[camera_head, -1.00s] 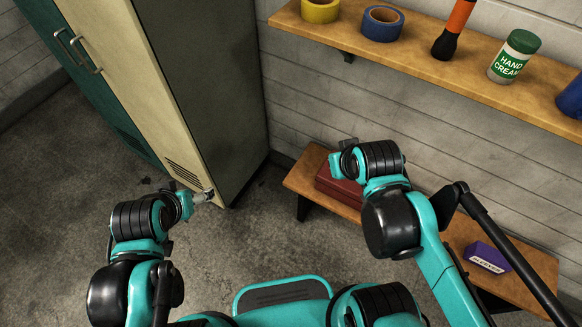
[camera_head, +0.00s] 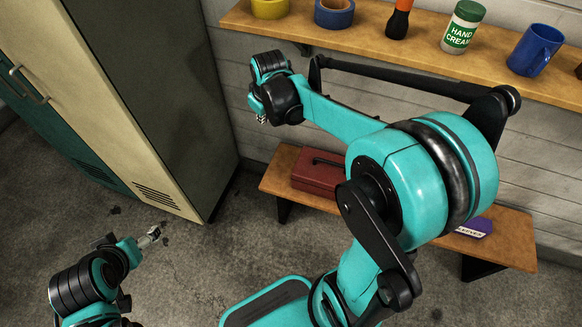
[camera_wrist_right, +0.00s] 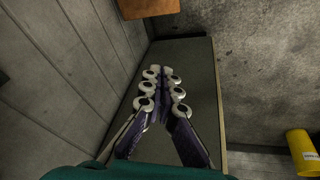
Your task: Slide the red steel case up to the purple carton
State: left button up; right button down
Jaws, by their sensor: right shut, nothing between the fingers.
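The red steel case (camera_head: 318,172), with a dark handle on top, lies on the low wooden bench (camera_head: 515,243) near its left end. The purple carton (camera_head: 478,227) lies further right on the bench, partly hidden behind my right arm. My right gripper (camera_head: 262,119) is raised above and to the left of the case, apart from it. In the right wrist view its fingers (camera_wrist_right: 163,95) are shut with nothing between them. My left gripper (camera_head: 150,237) is low over the floor before the lockers, away from both objects; its jaw state is unclear.
A wall shelf (camera_head: 410,50) above the bench carries yellow and blue tape, a hand cream jar (camera_head: 463,28) and a blue mug (camera_head: 536,50). Tall lockers (camera_head: 160,90) stand at left. The right wrist view shows a yellow object (camera_wrist_right: 302,152) at lower right.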

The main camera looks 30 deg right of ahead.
jog(key=w+d+f+n+g+b, duration=0.1)
jog(key=w+d+f, duration=0.4)
jog(key=f, duration=0.4)
jog(key=w+d+f+n+g+b, duration=0.1)
jog(key=w+d+f, duration=0.1)
jog(key=w+f, duration=0.55)
jog(key=d+f+n+b, duration=0.1)
jog(key=d+f+b, duration=0.1)
jog(key=f, duration=0.9)
jog(key=d+f+g+b, duration=0.1)
jog(key=d+f, duration=0.1)
jog(key=f, duration=0.9)
jog(key=d+f+n+g+b, duration=0.1)
jog(key=d+f+b, duration=0.1)
jog(key=f, duration=0.8)
jog(key=shift+s+f+n+b, duration=0.3)
jog(key=shift+s+f, duration=0.05)
jog(key=shift+f, duration=0.05)
jog(key=shift+s+d+r+b, duration=0.25)
jog(key=shift+s+d+b, duration=0.15)
jog(key=shift+s+d, duration=0.55)
jog(key=shift+s+d+r, duration=0.1)
jog(key=shift+s+d, duration=0.2)
jog(key=shift+s, duration=0.2)
